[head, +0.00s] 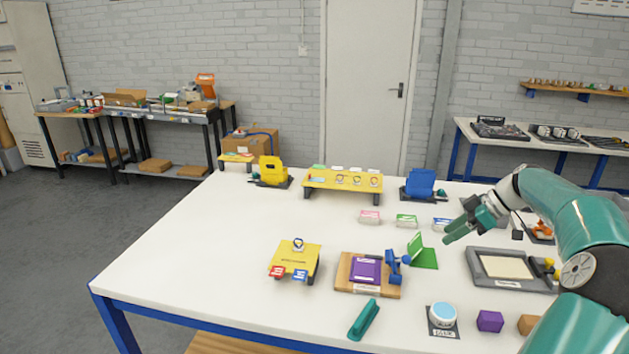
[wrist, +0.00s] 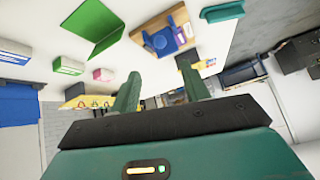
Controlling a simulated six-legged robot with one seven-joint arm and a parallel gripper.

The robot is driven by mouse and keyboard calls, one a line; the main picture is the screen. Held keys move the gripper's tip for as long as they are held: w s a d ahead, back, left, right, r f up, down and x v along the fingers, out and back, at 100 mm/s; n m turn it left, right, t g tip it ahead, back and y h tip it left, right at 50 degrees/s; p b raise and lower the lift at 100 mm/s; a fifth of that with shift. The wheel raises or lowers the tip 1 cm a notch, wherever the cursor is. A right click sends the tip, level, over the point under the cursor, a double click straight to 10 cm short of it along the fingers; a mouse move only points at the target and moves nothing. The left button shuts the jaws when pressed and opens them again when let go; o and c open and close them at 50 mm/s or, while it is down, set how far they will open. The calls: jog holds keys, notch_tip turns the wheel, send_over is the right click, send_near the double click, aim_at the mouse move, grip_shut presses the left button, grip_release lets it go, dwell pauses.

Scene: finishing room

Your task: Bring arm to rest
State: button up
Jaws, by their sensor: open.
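My arm (head: 580,225) is teal and reaches in from the right in the head view. My gripper (head: 462,228) is held above the right part of the white table, its fingers pointing left. In the wrist view the two green fingers of my gripper (wrist: 160,90) stand apart with nothing between them. The white table (head: 190,270) lies below. A green folded stand (head: 424,252) is on the table left of and below the fingers in the head view, apart from them.
A grey tray (head: 477,265) with a pale sheet lies below my arm. A wooden board (head: 345,285) with a purple piece, a white-blue tub (head: 443,314) and a purple cube (head: 490,321) stand near the front. A yellow stand (head: 296,258) is further left. The table's left part is clear.

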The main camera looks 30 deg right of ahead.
jog(key=w+a+r+m+g+h, duration=0.1)
jog(key=w+a, duration=0.1)
jog(key=a, duration=0.7)
jog(key=w+a+r+g+h, duration=0.1)
jog(key=w+a+g+h, duration=0.1)
jog(key=a, duration=0.8)
jog(key=w+a+r+m+g+h, duration=0.1)
jog(key=w+a, duration=0.1)
jog(key=a, duration=0.7)
jog(key=s+a+f+m+t+h, duration=0.1)
jog(key=s+a+m+t, duration=0.2)
jog(key=s+a, duration=1.3)
jog(key=a+m, duration=0.1)
jog(key=a, duration=0.2)
jog(key=shift+s+a+m+t+h, duration=0.25)
jog(key=shift+a+m+t+h, duration=0.05)
jog(key=shift+a+t, duration=0.1)
